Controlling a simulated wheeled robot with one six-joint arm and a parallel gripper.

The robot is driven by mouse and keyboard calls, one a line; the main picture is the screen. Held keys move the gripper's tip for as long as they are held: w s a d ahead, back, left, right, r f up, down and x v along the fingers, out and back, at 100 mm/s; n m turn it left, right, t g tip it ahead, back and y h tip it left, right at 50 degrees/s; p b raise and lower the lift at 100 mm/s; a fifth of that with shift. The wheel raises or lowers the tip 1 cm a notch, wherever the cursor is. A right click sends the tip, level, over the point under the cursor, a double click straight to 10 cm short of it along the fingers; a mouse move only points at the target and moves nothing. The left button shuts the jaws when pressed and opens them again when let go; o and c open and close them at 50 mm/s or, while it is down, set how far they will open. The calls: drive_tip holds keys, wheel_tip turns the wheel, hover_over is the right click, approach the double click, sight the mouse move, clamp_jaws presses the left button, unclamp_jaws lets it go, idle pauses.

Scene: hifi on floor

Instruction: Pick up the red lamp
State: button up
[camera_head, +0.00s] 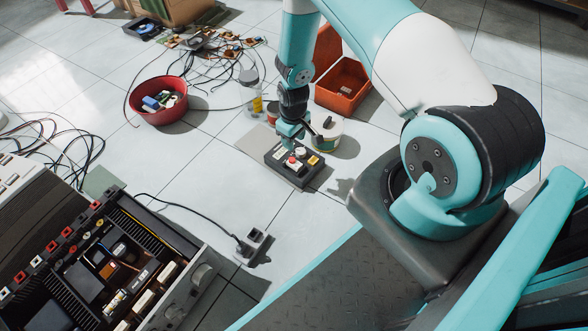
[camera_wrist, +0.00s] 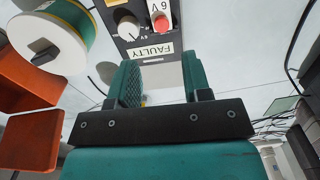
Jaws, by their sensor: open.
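The red lamp (camera_wrist: 163,22) shows at the top of the wrist view, set on a dark box (camera_wrist: 115,12) beside a white "6 V" tag and a white knob (camera_wrist: 128,27). A "FAULTY" label lies on the box's near side. In the head view the small red lamp (camera_head: 291,161) is on the dark box (camera_head: 283,170) on the floor. My gripper (camera_wrist: 160,75) is open and empty, its two green fingers short of the lamp and apart from it in the wrist view. In the head view my gripper (camera_head: 291,140) hangs close over the box and partly hides it.
A spool (camera_head: 327,130) stands just right of my gripper, with an orange bin (camera_head: 342,88) behind it. A red bowl (camera_head: 158,108) of small parts and tangled cables lie to the left. An opened hi-fi unit (camera_head: 100,270) fills the lower left.

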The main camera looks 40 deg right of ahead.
sight(294, 160)
wheel_tip(294, 160, down, 6)
drive_tip(key=b, duration=0.2)
drive_tip(key=shift+b, duration=0.35)
wheel_tip(294, 160, down, 5)
drive_tip(key=b, duration=0.4)
drive_tip(key=shift+s+f, duration=0.15)
drive_tip(key=c, duration=0.7)
drive_tip(key=shift+r, duration=0.25)
drive_tip(key=shift+c, duration=0.2)
